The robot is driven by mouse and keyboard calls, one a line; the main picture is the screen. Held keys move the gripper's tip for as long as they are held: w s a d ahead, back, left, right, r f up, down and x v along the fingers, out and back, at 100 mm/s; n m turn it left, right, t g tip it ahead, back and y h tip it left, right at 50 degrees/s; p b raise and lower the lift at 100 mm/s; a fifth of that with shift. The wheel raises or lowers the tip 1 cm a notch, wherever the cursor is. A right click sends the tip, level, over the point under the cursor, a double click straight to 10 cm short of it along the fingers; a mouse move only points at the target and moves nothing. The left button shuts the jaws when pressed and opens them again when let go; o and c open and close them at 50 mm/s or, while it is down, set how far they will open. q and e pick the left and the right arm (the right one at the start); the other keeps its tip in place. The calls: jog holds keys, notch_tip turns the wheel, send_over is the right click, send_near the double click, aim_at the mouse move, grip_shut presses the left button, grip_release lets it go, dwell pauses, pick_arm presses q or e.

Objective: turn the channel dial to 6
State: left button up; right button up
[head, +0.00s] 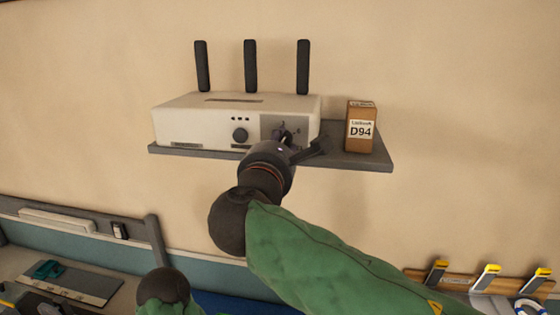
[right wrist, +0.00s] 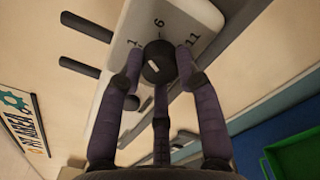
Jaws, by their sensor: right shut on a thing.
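The channel dial (right wrist: 158,60) is a dark round knob on a light grey panel (right wrist: 130,30) with the numbers 1, 6 and 11 around it. A short white mark shows on its face; I cannot tell which number it points to. In the head view the dial (head: 284,135) is partly hidden behind my right gripper (head: 289,140), on the right of the white router's (head: 195,126) front. In the right wrist view the fingers of my right gripper (right wrist: 158,78) close around the dial and touch it. My left gripper is not in view.
A brown box marked D94 (head: 361,128) stands on the shelf to the right. Tools with yellow ends (head: 487,275) show lower right.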

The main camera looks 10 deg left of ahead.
jog(key=shift+f+m+b, duration=0.1)
jog(key=shift+m+b, duration=2.45)
jog(key=shift+m, duration=0.55)
jog(key=o, duration=1.2)
jog(key=shift+c, duration=0.2)
jog(key=shift+s, duration=0.1)
jog(key=s, duration=1.1)
jog(key=shift+s, duration=0.4)
